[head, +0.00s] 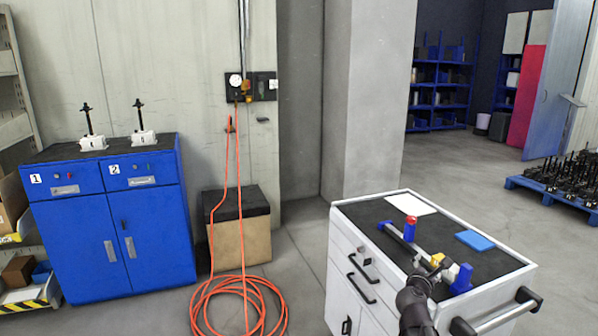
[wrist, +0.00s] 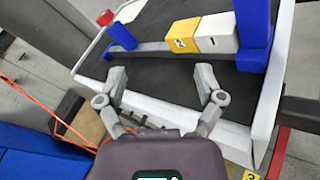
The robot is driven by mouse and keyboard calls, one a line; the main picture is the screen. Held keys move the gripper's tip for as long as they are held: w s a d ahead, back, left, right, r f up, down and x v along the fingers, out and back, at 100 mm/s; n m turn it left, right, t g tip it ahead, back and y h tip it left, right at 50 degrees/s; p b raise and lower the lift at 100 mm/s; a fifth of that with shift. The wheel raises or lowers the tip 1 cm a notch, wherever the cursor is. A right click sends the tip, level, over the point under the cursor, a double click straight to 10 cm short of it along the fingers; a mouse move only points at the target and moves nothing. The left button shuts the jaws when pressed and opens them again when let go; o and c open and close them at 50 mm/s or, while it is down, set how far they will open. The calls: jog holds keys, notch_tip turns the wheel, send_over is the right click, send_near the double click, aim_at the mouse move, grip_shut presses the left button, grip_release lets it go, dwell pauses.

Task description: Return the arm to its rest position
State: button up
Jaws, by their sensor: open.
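My gripper (wrist: 162,84) shows in the wrist view with its two grey fingers spread wide and nothing between them. In the head view, a dark part of my arm rises from the bottom edge in front of the cart, and the gripper's fingers are hard to make out there. The bar (head: 408,241) lies on the cart's black top, with a yellow block (wrist: 182,36) and a white block (wrist: 215,33) beside each other along it.
A red cylinder (head: 410,229), a white sheet (head: 410,204) and a blue pad (head: 475,240) are on the cart. A blue cabinet (head: 125,240) at left bears two screw jacks (head: 92,141). An orange hose (head: 240,300) lies coiled on the floor between them.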

jog(key=s+a+f+m+g+y, duration=0.2)
jog(key=s+a+f+m+g, duration=0.15)
jog(key=f+m, duration=0.35)
jog(key=s+a+f+m+g+y, duration=0.1)
jog(key=s+a+f+m+g, duration=0.3)
jog(key=m, duration=0.5)
jog(key=s+a+f+m+g+y, duration=0.3)
jog(key=s+a+m, duration=0.1)
jog(key=s+a, duration=0.15)
jog(key=s+a+f+m+g+y, duration=0.3)
jog(key=s+a+g+y, duration=0.1)
jog(key=a, duration=0.3)
notch_tip(320, 180, up, 13)
jog(key=p, duration=1.2)
jog(key=shift+f+t, duration=0.2)
jog(key=shift+t, duration=0.15)
